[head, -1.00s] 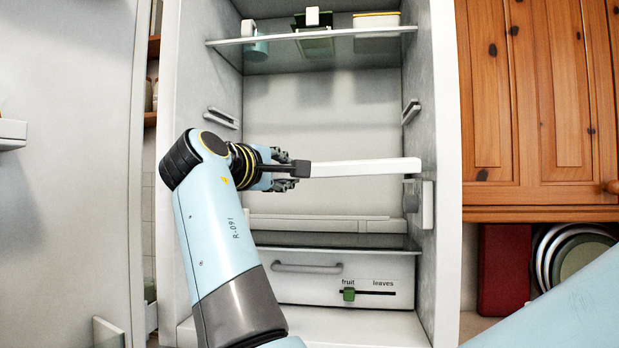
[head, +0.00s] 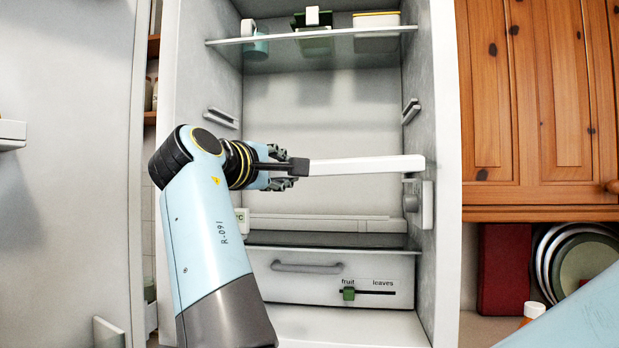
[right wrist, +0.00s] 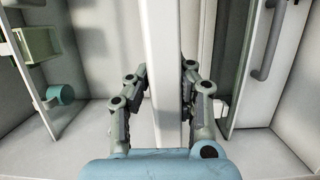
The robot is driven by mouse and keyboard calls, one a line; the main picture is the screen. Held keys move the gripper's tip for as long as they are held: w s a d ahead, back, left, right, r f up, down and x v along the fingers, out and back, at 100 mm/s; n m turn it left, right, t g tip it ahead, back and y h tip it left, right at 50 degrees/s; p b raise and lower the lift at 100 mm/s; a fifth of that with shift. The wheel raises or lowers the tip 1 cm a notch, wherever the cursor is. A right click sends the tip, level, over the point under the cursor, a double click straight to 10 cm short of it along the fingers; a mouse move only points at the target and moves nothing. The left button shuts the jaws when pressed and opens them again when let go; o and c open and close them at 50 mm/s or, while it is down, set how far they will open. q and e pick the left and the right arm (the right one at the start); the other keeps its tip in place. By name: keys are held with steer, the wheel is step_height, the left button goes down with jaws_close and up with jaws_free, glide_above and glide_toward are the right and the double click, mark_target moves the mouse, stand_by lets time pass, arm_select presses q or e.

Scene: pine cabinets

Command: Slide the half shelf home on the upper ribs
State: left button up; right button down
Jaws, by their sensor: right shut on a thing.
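The half shelf shows as a thick white bar (head: 365,166) in the head view, seen nearly edge-on across the fridge's middle, its right end slightly higher. Its right end overlaps the right wall in the picture; I cannot tell whether they touch. The upper ribs, left (head: 222,117) and right (head: 411,111), are visible above it and look empty. My right gripper (head: 298,167) is shut on the shelf's left end. In the right wrist view, the fingers (right wrist: 165,100) lie on both sides of the white shelf edge (right wrist: 163,45). My left gripper is not in view.
A glass shelf (head: 312,36) above carries a blue mug (head: 254,45) and boxes. Below are a lower shelf (head: 325,224) and a drawer (head: 380,275) with a slider. A grey knob on a white plate (head: 427,205) sits on the right wall. The open door (head: 60,200) stands left.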

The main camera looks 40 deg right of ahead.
steer(key=shift+a+f, duration=0.2)
